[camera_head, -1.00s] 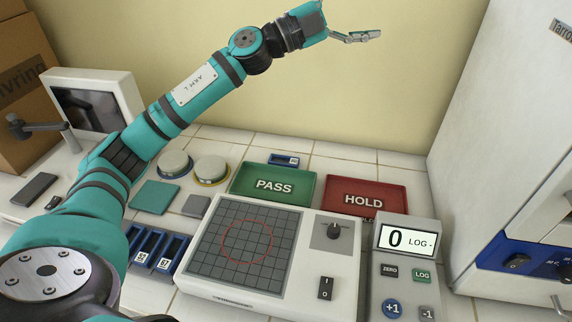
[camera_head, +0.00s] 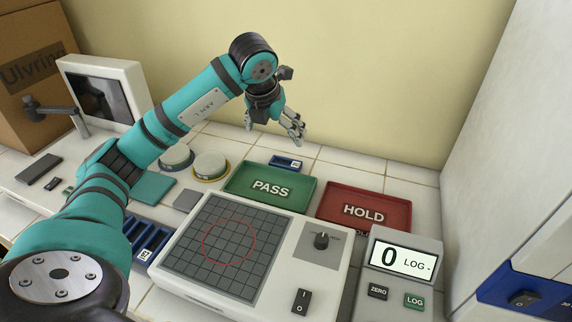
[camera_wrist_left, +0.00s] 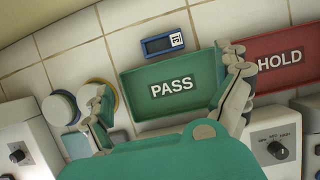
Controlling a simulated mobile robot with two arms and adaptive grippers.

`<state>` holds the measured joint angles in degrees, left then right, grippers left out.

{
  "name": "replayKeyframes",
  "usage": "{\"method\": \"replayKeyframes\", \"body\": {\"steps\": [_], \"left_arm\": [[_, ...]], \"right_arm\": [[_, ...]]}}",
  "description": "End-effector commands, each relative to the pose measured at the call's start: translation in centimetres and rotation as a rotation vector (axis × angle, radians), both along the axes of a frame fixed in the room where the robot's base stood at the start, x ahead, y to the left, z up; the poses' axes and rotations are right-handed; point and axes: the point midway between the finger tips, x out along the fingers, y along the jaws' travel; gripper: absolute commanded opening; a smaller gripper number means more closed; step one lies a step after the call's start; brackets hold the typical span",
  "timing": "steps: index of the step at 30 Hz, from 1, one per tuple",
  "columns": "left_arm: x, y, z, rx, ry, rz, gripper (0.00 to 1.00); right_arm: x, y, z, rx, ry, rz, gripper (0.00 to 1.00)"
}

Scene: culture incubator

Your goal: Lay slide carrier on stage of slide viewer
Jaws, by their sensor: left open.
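A small blue slide carrier (camera_head: 285,162) with a dark window and a white label lies flat on the tiled counter, behind the green PASS tray. It also shows in the left wrist view (camera_wrist_left: 163,45), beyond the tray. My left gripper (camera_head: 297,132) is open and empty in the air above and behind the tray, fingers pointing down. In the left wrist view its fingers (camera_wrist_left: 166,88) are spread wide, with the PASS tray between them. A white unit with a dark screen (camera_head: 100,95), which looks like the slide viewer, stands at the far left.
The PASS tray (camera_head: 231,189) and red HOLD tray (camera_head: 390,213) are empty. A gridded counter unit (camera_head: 165,258) and digital tally (camera_head: 410,240) stand in front. A cabinet (camera_head: 500,180) bounds the right.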

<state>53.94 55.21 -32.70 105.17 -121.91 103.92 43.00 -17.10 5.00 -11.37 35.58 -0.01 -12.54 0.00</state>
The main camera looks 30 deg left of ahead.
Motion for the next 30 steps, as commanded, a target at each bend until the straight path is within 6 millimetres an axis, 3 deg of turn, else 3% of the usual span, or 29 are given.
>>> {"method": "replayKeyframes", "body": {"steps": [10,20,30], "left_arm": [[2.7,0.6,-6.9,-0.004,0.005,0.000,1.00],[3.8,0.7,-9.6,-0.004,0.003,-0.001,1.00],[5.2,0.8,-13.7,-0.004,0.002,0.000,1.00]], "right_arm": [[-0.4,1.2,0.9,0.014,0.007,-0.003,0.40],[-0.4,1.1,1.4,0.013,0.007,-0.001,0.40],[-0.3,0.4,2.4,0.005,0.005,0.000,0.40]]}}
